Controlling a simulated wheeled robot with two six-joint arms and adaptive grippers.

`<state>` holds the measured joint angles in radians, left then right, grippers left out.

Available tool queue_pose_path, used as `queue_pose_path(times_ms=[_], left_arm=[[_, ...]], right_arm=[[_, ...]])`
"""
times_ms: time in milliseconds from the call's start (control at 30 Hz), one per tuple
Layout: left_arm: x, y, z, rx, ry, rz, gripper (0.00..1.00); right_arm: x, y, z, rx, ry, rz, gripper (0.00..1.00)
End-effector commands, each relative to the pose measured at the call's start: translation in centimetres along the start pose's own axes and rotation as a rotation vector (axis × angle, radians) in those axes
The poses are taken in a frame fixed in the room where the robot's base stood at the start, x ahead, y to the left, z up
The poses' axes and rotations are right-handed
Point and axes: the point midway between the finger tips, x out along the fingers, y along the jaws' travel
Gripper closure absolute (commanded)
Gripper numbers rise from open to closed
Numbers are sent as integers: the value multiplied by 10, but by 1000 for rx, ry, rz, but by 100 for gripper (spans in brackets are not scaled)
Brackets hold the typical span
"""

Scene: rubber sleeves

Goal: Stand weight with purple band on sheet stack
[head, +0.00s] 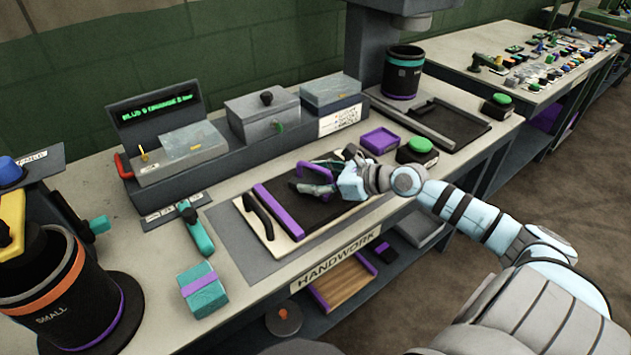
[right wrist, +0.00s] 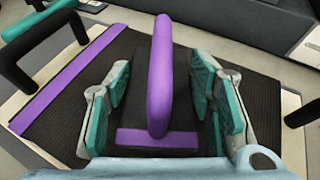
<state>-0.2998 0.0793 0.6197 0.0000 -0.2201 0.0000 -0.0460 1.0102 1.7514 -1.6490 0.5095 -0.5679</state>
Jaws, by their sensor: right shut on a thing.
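The weight (right wrist: 160,85) is a black block with a purple loop handle on top and a purple band across its near end. In the head view its purple handle (head: 314,169) shows above the sheets. My left gripper is not in view.
The pale board (head: 286,247) has a black handle (head: 258,217) at its left. A teal block with a purple band (head: 203,298) and a teal-handled tool (head: 198,232) lie to the left. A purple tray (head: 380,140) and a green button (head: 421,146) are close behind my right arm.

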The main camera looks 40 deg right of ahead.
Motion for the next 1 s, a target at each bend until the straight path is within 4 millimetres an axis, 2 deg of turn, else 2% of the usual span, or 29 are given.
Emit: queue_pose_path(times_ms=[433, 467, 567, 867, 1000], left_arm=[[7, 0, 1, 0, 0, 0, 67], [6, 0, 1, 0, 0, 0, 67], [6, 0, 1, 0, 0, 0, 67], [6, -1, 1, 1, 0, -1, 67], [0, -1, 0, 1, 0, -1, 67]], right_arm=[[3, 1, -11, 5, 6, 2, 100], [3, 1, -12, 7, 10, 3, 47], [3, 1, -13, 8, 13, 3, 31], [2, -1, -14, 9, 15, -2, 30], [-1, -1, -7, 9, 16, -2, 30]])
